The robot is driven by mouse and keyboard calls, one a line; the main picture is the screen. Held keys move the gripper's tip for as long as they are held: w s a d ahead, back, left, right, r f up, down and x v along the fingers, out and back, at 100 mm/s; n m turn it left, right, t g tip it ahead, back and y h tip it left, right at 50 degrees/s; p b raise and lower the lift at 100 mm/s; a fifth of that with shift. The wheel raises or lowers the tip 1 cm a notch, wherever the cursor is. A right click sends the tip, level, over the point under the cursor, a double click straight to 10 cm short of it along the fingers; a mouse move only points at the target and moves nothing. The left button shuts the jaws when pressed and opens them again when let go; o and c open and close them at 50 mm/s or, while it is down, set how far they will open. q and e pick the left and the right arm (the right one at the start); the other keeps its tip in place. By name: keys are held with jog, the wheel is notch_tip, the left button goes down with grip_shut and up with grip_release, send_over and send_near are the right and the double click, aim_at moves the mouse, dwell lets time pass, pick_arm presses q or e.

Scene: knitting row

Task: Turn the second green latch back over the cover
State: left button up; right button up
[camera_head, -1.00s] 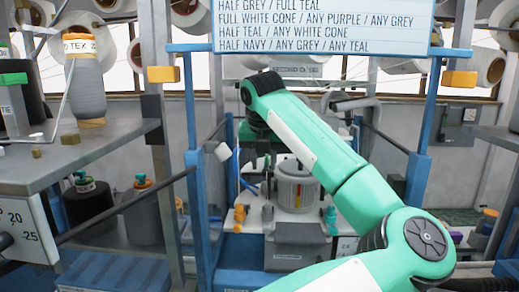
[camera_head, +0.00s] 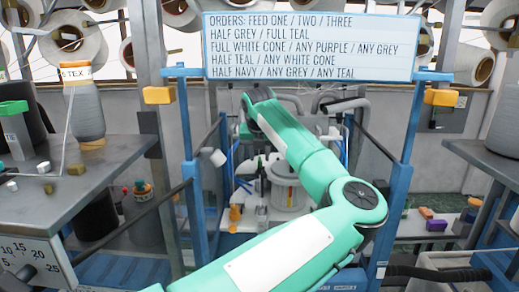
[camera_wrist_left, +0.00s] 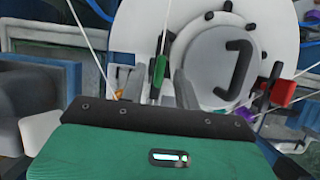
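In the left wrist view a round white cover (camera_wrist_left: 200,40) with a dark curved handle (camera_wrist_left: 236,68) fills the top. In the head view the white drum-shaped machine (camera_head: 287,188) stands behind my green left arm, which hides the fingers. My right gripper is not in view.
A red piece (camera_wrist_left: 283,92) and a purple piece (camera_wrist_left: 245,115) sit at the cover's right side. Blue posts (camera_head: 192,215) flank the machine. A grey shelf (camera_head: 100,165) with yarn cones is at left. An order board (camera_head: 310,46) hangs above.

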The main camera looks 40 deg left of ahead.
pick_arm(q)
jog(key=shift+w+a+f, duration=0.15)
jog(key=shift+w+f, duration=0.05)
jog(key=shift+f, duration=0.2)
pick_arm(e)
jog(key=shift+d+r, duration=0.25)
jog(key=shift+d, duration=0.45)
pick_arm(q)
grip_shut()
jog(key=shift+f, duration=0.1)
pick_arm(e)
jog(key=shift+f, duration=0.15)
